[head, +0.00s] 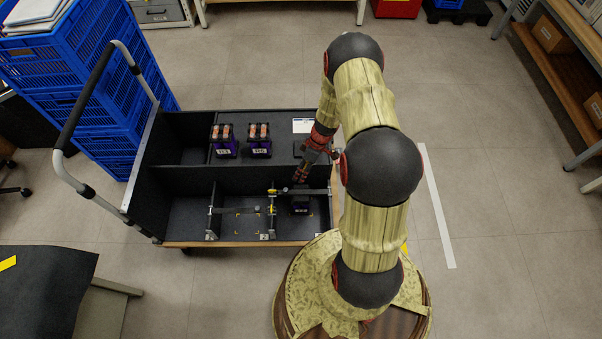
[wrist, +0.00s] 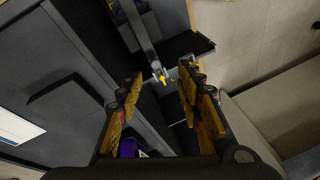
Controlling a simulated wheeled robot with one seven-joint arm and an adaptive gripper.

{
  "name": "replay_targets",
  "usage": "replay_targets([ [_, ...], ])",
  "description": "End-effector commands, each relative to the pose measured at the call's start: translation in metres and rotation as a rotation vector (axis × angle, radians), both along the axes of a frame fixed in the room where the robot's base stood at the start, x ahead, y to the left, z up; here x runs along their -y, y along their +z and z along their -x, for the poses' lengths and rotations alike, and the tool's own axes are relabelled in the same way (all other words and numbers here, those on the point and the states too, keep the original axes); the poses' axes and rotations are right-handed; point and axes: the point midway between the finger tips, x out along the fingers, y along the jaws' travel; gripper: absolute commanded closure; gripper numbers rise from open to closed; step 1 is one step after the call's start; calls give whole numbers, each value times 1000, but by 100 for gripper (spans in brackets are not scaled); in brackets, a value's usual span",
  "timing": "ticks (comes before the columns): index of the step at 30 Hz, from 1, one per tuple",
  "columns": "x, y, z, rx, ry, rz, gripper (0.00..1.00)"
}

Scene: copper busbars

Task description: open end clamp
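In the wrist view a grey metal clamp bar ends in a small yellow lever (wrist: 163,77), which shows between my fingertips. My gripper (wrist: 162,84) is open, with its two wood-coloured fingers apart and nothing visibly held. I cannot tell whether the fingers touch the lever. In the head view my gripper (head: 300,175) is over the right part of the cart, near the front-right compartment. A clamp bar with a yellow part (head: 279,191) stands left of it there. My arm partly hides the cart's right end.
The black cart (head: 175,158) has several compartments. Two dark holders with copper pieces, a left one (head: 224,146) and a right one (head: 260,146), stand at the back. A dark block (head: 300,206) sits in the front-right compartment. Blue crates (head: 95,110) stand behind the cart's handle.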

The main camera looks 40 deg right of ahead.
Motion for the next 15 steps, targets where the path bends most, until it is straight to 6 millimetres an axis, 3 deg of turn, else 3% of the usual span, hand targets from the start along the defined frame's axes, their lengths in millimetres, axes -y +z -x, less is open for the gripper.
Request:
replay_targets([
  [9, 18, 47, 2, 3, -1, 3, 64],
  [15, 22, 60, 3, 1, 0, 2, 64],
])
